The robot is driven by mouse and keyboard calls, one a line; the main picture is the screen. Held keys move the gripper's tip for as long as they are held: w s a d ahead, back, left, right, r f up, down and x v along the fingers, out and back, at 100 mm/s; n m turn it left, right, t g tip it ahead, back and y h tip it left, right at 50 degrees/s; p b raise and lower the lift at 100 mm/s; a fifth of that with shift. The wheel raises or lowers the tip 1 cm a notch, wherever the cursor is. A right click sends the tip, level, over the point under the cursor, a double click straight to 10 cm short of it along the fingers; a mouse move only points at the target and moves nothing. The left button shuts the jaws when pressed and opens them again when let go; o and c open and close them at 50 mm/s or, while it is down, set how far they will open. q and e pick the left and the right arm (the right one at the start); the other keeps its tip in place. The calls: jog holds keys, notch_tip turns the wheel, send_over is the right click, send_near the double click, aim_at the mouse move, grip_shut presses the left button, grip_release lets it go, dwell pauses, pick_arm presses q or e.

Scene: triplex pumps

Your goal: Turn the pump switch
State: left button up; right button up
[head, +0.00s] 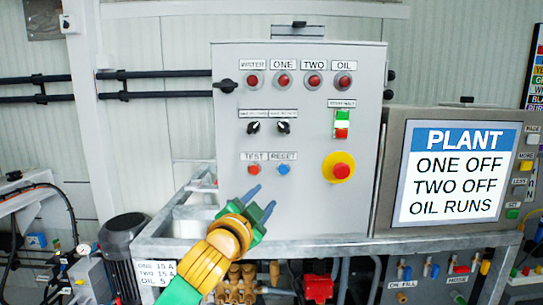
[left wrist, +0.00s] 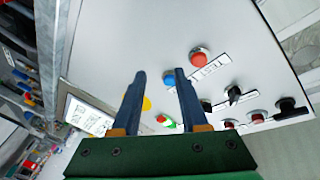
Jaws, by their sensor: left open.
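A grey control panel (head: 230,215) carries two small black rotary switches, a left one (head: 253,127) and a right one (head: 283,127), under small labels I cannot read surely. Both knobs point slantwise. A larger black rotary handle (head: 226,86) is at the panel's upper left. My left gripper (head: 262,200) is open and empty, in front of the panel's lower part, below the TEST and RESET buttons. In the left wrist view its two blue fingers (left wrist: 160,76) stand apart, with a black switch (left wrist: 234,94) to their right. My right gripper is not in view.
Four red lamps line the panel top, including WATER (head: 252,80). A red TEST button (head: 253,171), blue RESET button (head: 283,169), yellow-ringed red button (head: 340,170) and green-red button pair (head: 342,123) are near. A screen (head: 453,172) reads ONE OFF, TWO OFF, OIL RUNS.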

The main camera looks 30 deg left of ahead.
aim_at(252, 130)
pick_arm(q)
jog(key=s+a+r+t+y, duration=0.2)
jog(key=s+a+r+t, duration=0.1)
jog(key=r, duration=0.8)
jog(key=p+x, duration=0.2)
jog(key=x, duration=0.1)
jog(key=r+p+x, duration=0.1)
jog(key=p+x, duration=0.1)
jog(key=x, duration=0.1)
jog(key=shift+w+r, duration=0.1)
jog(key=shift+w, duration=0.1)
jog(key=shift+w+a, duration=0.1)
jog(key=shift+w, duration=0.15)
jog(key=shift+s, duration=0.15)
grip_shut()
